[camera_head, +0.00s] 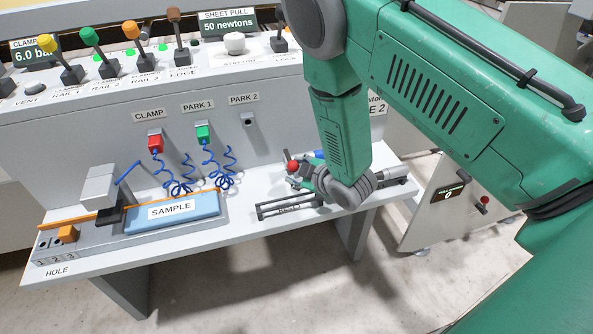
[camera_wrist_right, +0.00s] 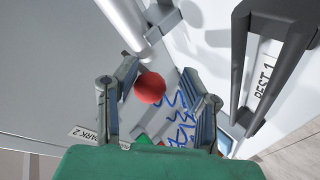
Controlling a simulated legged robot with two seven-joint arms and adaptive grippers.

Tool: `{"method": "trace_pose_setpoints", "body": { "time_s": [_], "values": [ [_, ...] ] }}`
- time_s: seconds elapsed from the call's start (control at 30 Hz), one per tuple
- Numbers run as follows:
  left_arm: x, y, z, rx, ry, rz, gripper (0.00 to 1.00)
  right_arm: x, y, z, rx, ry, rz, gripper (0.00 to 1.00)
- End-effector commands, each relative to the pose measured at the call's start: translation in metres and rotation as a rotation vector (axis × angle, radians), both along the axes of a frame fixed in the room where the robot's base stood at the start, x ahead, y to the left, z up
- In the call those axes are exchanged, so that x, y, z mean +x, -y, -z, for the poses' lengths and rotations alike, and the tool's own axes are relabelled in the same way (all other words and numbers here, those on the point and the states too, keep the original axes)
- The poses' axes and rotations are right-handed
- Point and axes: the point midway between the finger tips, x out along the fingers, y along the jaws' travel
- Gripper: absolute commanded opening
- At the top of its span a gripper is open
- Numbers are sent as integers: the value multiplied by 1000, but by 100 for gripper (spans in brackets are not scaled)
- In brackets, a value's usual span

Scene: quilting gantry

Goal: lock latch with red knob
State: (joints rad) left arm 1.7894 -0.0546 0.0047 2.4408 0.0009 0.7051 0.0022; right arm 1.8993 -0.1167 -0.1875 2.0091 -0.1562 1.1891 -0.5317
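A red ball knob (camera_head: 292,165) stands at the right part of the bench, beside my right gripper (camera_head: 308,174), whose fingers are small and partly hidden by the wrist in the head view. In the right wrist view the red knob (camera_wrist_right: 150,87) shows between the two spread fingers of the right gripper (camera_wrist_right: 160,75), closer to the left finger. I see no clear contact between knob and fingers. A grey bar (camera_wrist_right: 122,18) runs close behind the knob; whether the knob is fixed to it I cannot tell. My left gripper is out of view.
A dark rack marked REST 1 (camera_wrist_right: 262,75) stands close right of the gripper. A blue SAMPLE block (camera_head: 172,213), red CLAMP plug (camera_head: 155,144) and green PARK 1 plug (camera_head: 202,134) with coiled blue cords are to the left. Another red knob (camera_head: 485,200) is on the side unit.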

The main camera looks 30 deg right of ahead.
Motion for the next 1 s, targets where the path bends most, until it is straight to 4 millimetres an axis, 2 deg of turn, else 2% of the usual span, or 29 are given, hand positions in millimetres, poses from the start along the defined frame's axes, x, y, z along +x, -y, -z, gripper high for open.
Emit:
{"method": "trace_pose_setpoints", "body": {
  "time_s": [0.33, 0.47, 0.57, 0.8, 1.0],
  "values": [
    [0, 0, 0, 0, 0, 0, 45, 1, -1, -2, 1, 5, -2, 35],
    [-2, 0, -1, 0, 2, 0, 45, -6, 0, -6, 0, 4, -2, 35],
    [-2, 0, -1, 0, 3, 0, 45, -19, 2, -13, 0, 4, -1, 35],
    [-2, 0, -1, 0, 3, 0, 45, -65, 7, -37, -1, 1, 1, 35],
    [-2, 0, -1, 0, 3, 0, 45, -92, 10, -52, 1, 2, -1, 35]
  ]
}}
